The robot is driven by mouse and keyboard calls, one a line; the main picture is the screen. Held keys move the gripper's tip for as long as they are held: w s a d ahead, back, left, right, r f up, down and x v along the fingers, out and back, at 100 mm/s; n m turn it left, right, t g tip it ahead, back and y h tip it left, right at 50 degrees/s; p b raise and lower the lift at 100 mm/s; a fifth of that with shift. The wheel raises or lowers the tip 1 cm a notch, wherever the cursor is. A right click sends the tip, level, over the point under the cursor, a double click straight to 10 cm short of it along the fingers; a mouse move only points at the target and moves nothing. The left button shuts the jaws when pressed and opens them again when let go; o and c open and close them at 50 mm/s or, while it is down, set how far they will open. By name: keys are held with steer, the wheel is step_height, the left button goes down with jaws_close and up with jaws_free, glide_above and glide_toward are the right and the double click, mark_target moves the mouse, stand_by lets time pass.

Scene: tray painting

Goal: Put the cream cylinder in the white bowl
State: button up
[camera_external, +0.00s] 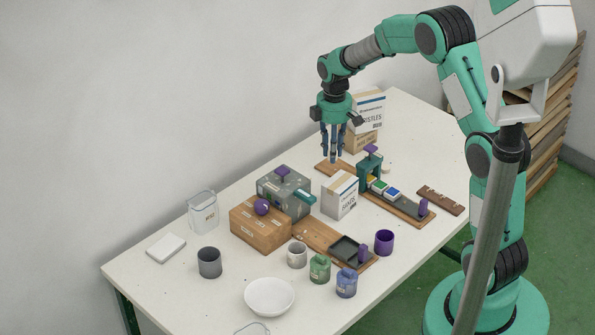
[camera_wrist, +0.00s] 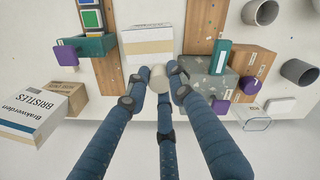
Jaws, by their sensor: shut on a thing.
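My gripper (camera_external: 333,152) is raised above the far part of the table in the external view, fingers pointing down. In the wrist view, its fingertips (camera_wrist: 163,88) are shut on a small cream cylinder (camera_wrist: 171,70). I cannot make out the cylinder between the fingers in the external view. The white bowl (camera_external: 269,296) stands upright and empty at the near end of the table, far from my gripper. The bowl is not in the wrist view.
A white carton (camera_external: 340,196), a grey speckled box (camera_external: 284,193) and a wooden box (camera_external: 260,225) stand between my gripper and the bowl. A dark grey cup (camera_external: 209,262) and small pots, one green (camera_external: 320,270), stand around the bowl. Tall cartons (camera_external: 369,110) stand behind my gripper.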

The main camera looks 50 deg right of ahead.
steer(key=s+a+n, duration=0.1)
steer(key=a+n, duration=0.2)
steer(key=a, duration=1.1)
steer(key=n, duration=0.9)
glide_above(270, 306)
step_height(270, 306, down, 5)
steer(key=shift+a+f+p, duration=0.1)
steer(key=shift+f+p, duration=0.1)
steer(key=shift+p, duration=0.2)
steer(key=shift+f, duration=0.15)
steer(key=shift+f+b, duration=3.65)
steer(key=shift+f, duration=1.75)
steer(key=o, duration=0.9)
